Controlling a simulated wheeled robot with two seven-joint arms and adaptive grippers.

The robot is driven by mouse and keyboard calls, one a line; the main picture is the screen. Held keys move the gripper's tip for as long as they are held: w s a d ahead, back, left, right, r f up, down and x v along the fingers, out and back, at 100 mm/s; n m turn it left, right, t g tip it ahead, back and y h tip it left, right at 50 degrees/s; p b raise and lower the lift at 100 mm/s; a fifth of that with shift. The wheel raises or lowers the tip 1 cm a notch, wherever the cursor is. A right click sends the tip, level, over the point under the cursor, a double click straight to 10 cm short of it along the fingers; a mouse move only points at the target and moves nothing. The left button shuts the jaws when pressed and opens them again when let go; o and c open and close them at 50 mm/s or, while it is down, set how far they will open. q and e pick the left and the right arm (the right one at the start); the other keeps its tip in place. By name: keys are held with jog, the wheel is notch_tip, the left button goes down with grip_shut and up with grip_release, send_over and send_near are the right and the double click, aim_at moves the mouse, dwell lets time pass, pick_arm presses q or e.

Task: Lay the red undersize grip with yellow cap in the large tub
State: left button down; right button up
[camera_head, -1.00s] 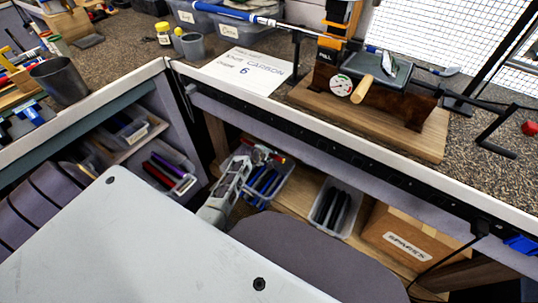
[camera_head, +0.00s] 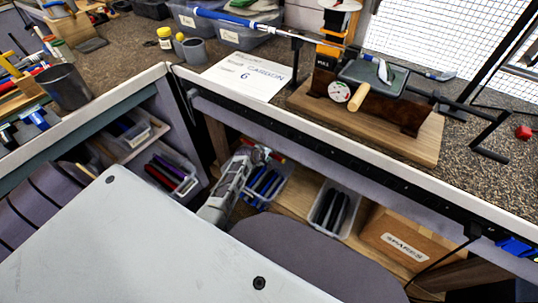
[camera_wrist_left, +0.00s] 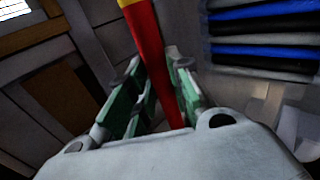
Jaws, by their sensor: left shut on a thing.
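My left gripper (camera_head: 262,153) reaches under the bench, over the back of the clear tub holding blue and black grips (camera_head: 249,199). It is shut on the red grip (camera_head: 277,158). In the left wrist view, the red grip (camera_wrist_left: 149,48) stands between the green-padded fingers (camera_wrist_left: 160,88), with its yellow cap at the top edge. The other end is hidden by the gripper body. Other clear tubs on the shelf hold black grips (camera_head: 320,227) and red and purple grips (camera_head: 187,187). Tub labels are too small to read, so I cannot tell which is large. My right gripper is not in view.
A wooden SPARES box (camera_head: 398,243) stands right of the shelf tubs. The bench edge (camera_head: 330,145) overhangs the shelf. A purple-grey seat (camera_head: 300,255) is in front.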

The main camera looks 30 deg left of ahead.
pick_arm(q)
jog(key=shift+p, duration=0.4)
dwell(0.7)
jog(key=c, duration=1.2)
grip_release()
jog(key=shift+c, duration=0.2)
jog(key=shift+s+r, duration=0.15)
jog(key=shift+s, duration=0.05)
jog(key=v, duration=1.1)
jog(key=shift+s+r, duration=0.15)
jog(key=shift+r, duration=0.05)
dwell(0.6)
